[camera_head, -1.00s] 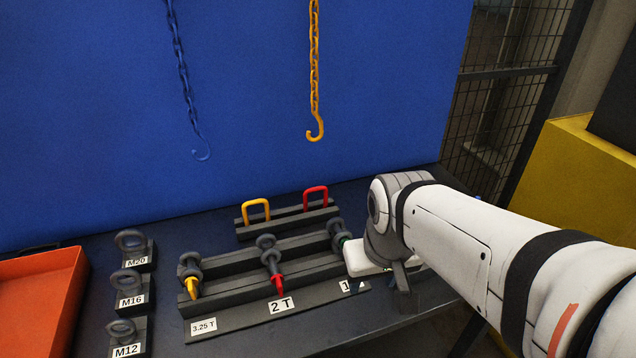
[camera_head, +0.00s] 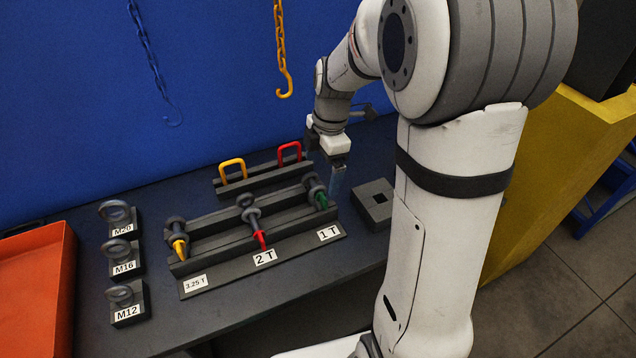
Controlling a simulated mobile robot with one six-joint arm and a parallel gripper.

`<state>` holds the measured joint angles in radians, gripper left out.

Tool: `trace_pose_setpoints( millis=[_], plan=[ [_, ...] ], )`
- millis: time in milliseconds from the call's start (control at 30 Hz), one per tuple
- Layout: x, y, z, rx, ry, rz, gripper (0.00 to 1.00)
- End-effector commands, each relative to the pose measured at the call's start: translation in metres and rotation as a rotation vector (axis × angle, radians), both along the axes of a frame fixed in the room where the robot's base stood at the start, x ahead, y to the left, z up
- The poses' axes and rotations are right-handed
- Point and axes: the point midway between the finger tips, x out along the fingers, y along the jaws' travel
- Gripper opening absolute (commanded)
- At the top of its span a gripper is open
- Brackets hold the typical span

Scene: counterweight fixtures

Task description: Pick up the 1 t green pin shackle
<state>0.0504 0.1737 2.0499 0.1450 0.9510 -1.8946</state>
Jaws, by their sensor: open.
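The 1 t green pin shackle (camera_head: 319,196) sits in the right slot of the dark rack, behind the "1 T" label. Its grey bow stands at the back and its green pin end points toward the front. My gripper (camera_head: 336,178) is above and slightly behind and right of this shackle, pointing down and apart from it. The jaws are open and empty, seen partly edge-on. The 2 T shackle with a red pin (camera_head: 257,232) and the 3.25 T shackle with a yellow pin (camera_head: 178,246) sit in the other slots of the rack (camera_head: 215,268).
A yellow and a red loop (camera_head: 290,150) stand on a block behind the rack. Eyebolts labelled M20, M16 and M12 (camera_head: 124,300) stand at left, by an orange bin (camera_head: 38,285). A grey block with a square hole (camera_head: 374,204) lies right. A yellow chain hook (camera_head: 284,88) hangs behind.

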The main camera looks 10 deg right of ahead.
Motion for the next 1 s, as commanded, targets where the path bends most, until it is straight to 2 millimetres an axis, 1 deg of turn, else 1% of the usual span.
trace_pose_setpoints(
  millis=[100,267,400,533,633,833,1000],
  plan=[
    [-0.001,0.002,-0.014,0.001,0.005,0.008,1.00],
    [-0.001,0.006,-0.031,0.000,0.005,0.008,1.00],
    [-0.001,0.013,-0.051,0.000,0.006,0.008,1.00],
    [-0.001,0.015,-0.068,0.000,0.003,0.006,1.00],
    [0.000,0.016,-0.073,0.000,0.001,0.006,1.00],
    [0.000,0.016,-0.074,0.000,0.000,0.007,1.00],
    [0.000,0.016,-0.073,-0.001,0.000,0.007,0.87]
  ],
)
